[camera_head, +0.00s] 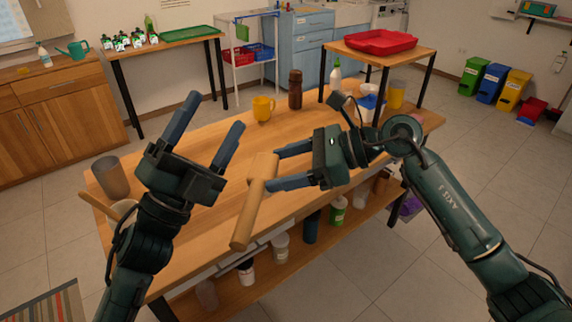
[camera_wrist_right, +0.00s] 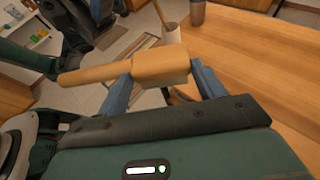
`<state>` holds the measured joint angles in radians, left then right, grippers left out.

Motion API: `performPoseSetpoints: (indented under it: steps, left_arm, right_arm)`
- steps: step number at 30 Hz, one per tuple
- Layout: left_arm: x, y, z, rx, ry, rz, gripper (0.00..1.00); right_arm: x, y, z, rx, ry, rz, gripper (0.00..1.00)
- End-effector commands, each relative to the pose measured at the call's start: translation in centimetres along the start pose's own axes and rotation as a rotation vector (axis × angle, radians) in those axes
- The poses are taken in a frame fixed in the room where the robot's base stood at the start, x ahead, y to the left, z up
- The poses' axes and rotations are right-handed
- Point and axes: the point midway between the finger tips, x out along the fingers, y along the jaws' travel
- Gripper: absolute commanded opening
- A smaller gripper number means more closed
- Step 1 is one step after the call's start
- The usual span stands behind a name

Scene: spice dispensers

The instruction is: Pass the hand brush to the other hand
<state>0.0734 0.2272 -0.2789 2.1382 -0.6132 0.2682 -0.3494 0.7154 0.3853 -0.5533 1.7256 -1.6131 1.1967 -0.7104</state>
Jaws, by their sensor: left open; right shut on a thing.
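The hand brush (camera_head: 254,203) is tan wood, with a block head at the top and a handle pointing down toward the front in the head view. My right gripper (camera_head: 274,169) is shut on the brush at its head end and holds it above the table's front edge. In the right wrist view, the brush head (camera_wrist_right: 160,66) lies between the blue fingers, with the handle reaching left. My left gripper (camera_head: 212,128) is open and empty, to the left of the brush and apart from it, with its fingers pointing up and away.
The wooden table (camera_head: 215,225) holds a grey cup (camera_head: 111,177) at left, a yellow mug (camera_head: 263,108), a brown bottle (camera_head: 295,89) and a yellow cup (camera_head: 396,94). A lower shelf carries several containers. The table's middle is largely clear.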

Motion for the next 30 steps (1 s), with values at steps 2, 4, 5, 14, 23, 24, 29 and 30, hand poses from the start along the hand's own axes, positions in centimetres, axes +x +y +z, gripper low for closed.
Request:
performPoseSetpoints:
  steps: [2,4,5,14,23,24,29,30]
  left_arm:
    - [-3.1,2.6,2.4,-0.159,-0.155,0.063,0.67]
    - [-5.8,4.9,3.9,-0.287,-0.28,0.113,0.67]
    - [-7.0,5.9,4.3,-0.339,-0.332,0.134,0.67]
    - [-20.3,15.5,4.9,-0.774,-0.81,0.332,0.67]
    - [-32.6,21.1,0.5,-1.082,-1.212,0.478,0.67]
    - [-33.6,21.5,-0.1,-1.109,-1.249,0.489,0.67]
    - [-36.4,22.3,-1.7,-1.172,-1.342,0.52,0.67]
    - [-36.7,22.4,-1.9,-1.18,-1.354,0.523,0.67]
  right_arm:
    - [0.0,0.0,0.0,0.0,-0.001,0.0,0.44]
    - [0.0,0.0,0.0,0.0,-0.001,0.0,0.44]
    - [0.0,0.0,0.0,0.0,-0.001,0.0,0.44]
    - [0.0,0.0,0.0,0.0,-0.001,0.0,0.44]
    - [0.0,0.0,0.0,0.0,-0.001,0.0,0.44]
    - [0.0,0.0,0.0,0.0,-0.001,0.0,0.44]
    - [0.0,0.0,0.0,0.0,-0.001,0.0,0.44]
    - [0.0,0.0,0.0,0.0,-0.001,0.0,0.44]
